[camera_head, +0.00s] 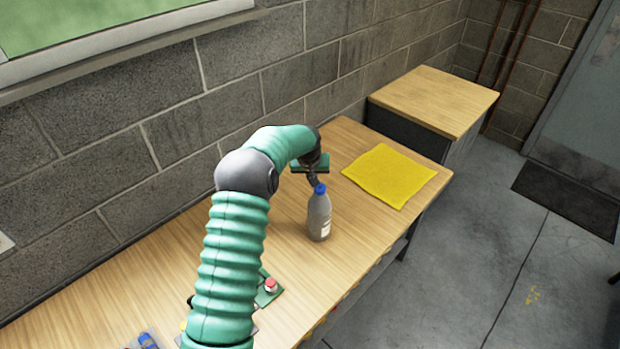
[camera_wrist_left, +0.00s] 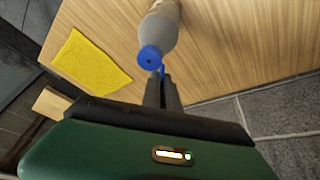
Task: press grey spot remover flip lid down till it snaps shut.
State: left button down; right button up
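The grey spot remover bottle (camera_head: 319,217) stands upright on the wooden table, with a blue cap (camera_head: 320,189) on top. In the left wrist view, the grey bottle (camera_wrist_left: 163,25) and its round blue cap (camera_wrist_left: 149,57) show beyond the fingers. A small blue piece (camera_wrist_left: 162,70), perhaps the flip lid, sticks out beside the cap near the fingertips. My left gripper (camera_head: 314,182) is at the cap; its dark fingers (camera_wrist_left: 161,80) are together, with no clear gap between them. Whether they touch the lid cannot be told. My right gripper is not in view.
A yellow cloth (camera_head: 390,175) lies flat on the table, right of the bottle. A green box with a red button (camera_head: 271,286) and blue items (camera_head: 148,341) are nearer, partly behind my arm. A block wall (camera_head: 130,130) runs along the back; a wood-topped cabinet (camera_head: 432,98) stands beyond.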

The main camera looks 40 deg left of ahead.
pick_arm(q)
jog(key=shift+w+d+g+y, duration=0.3)
jog(key=shift+g+y, duration=0.3)
jog(key=shift+y, duration=0.3)
jog(key=c, duration=1.6)
grip_release()
jog(key=shift+d, duration=0.1)
jog(key=b+v, duration=0.3)
jog(key=v, duration=1.3)
jog(key=shift+r+b, duration=0.25)
jog(key=shift+b, duration=0.05)
jog(key=shift+d+f, duration=0.1)
jog(key=shift+d, duration=0.1)
